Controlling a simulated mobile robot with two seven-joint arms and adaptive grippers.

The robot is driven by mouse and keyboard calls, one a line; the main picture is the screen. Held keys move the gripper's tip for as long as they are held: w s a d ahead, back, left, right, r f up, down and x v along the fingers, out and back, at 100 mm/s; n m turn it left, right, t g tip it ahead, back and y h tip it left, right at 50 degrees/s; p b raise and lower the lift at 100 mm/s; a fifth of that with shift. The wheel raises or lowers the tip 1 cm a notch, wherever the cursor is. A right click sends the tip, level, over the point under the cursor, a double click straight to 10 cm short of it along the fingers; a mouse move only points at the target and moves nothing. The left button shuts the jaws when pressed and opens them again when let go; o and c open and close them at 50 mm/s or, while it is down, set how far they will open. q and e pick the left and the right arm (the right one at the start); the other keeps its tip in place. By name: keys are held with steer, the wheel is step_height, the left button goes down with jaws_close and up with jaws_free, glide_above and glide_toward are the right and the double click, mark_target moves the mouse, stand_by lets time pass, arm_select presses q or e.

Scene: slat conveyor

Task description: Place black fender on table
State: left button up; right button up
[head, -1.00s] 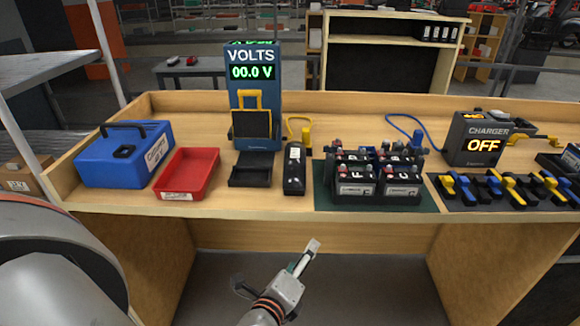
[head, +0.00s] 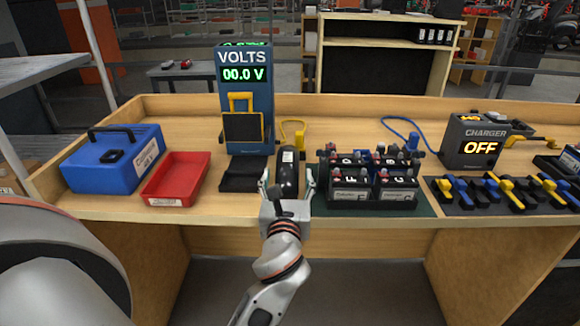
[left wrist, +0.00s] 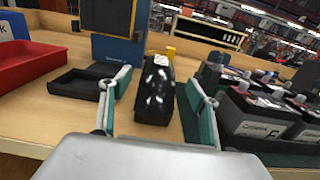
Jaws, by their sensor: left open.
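A black, rounded, elongated object (head: 289,172) stands on the wooden table (head: 345,125) near its front edge. I cannot tell for sure that it is the fender. It shows glossy black with white glints in the left wrist view (left wrist: 155,92). My left gripper (head: 287,182) is open at the table's front, with a finger on each side of the object. In the left wrist view, the gripper (left wrist: 157,78) has its green-padded fingers spread, with gaps to the object visible on both sides. My right gripper is not in view.
A flat black tray (head: 243,176) is close left, before the blue voltmeter (head: 259,135). Several batteries (head: 350,190) stand close right on a green mat. A red tray (head: 177,178) and blue case (head: 112,160) lie left. Clamps (head: 500,190) and a charger (head: 472,140) are right.

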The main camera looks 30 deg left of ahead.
mark_target(288, 168)
arm_select(q)
steer(key=x, duration=0.5)
steer(key=shift+a+f, duration=0.15)
steer(key=shift+f, duration=0.1)
steer(key=c, duration=1.6)
